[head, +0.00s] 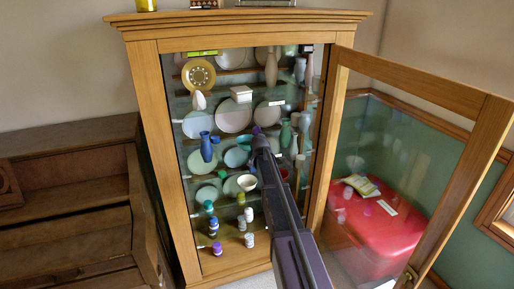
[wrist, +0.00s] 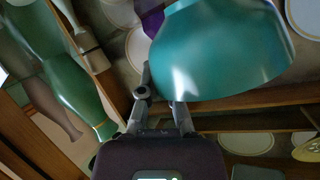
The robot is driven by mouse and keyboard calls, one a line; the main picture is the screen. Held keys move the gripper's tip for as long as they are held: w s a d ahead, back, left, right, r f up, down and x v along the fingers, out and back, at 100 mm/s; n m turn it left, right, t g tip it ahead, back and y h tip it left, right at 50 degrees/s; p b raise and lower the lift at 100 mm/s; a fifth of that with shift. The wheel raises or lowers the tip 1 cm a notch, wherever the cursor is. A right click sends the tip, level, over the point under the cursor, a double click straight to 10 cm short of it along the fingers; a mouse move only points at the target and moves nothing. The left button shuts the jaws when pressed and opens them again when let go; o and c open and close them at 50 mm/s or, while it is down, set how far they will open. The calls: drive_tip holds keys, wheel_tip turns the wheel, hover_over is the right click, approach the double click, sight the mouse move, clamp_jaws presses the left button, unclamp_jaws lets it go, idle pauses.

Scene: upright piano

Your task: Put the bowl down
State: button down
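A glossy teal bowl (wrist: 225,50) fills the upper right of the wrist view, close to the camera. My gripper (wrist: 160,85) has its two fingers at the bowl's lower left edge, one on either side, and appears shut on it. The fingertips are partly hidden by the bowl. In the head view my arm reaches into the open cabinet, with my gripper (head: 259,140) at the middle shelves.
The wooden cabinet (head: 155,130) holds plates, vases and small jars on several shelves. A blue vase (head: 206,147) and a white bowl (head: 247,182) stand near my arm. The glass door (head: 420,80) is open at right. Green vases (wrist: 75,90) are close at left.

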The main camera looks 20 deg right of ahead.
drive_tip(key=shift+f+b, duration=0.35)
drive_tip(key=shift+f, duration=0.3)
drive_tip(key=shift+f, duration=0.15)
drive_tip(key=c, duration=0.8)
unclamp_jaws()
drive_tip(key=shift+r, duration=0.25)
drive_tip(key=p+v, duration=0.4)
drive_tip(key=v, duration=0.8)
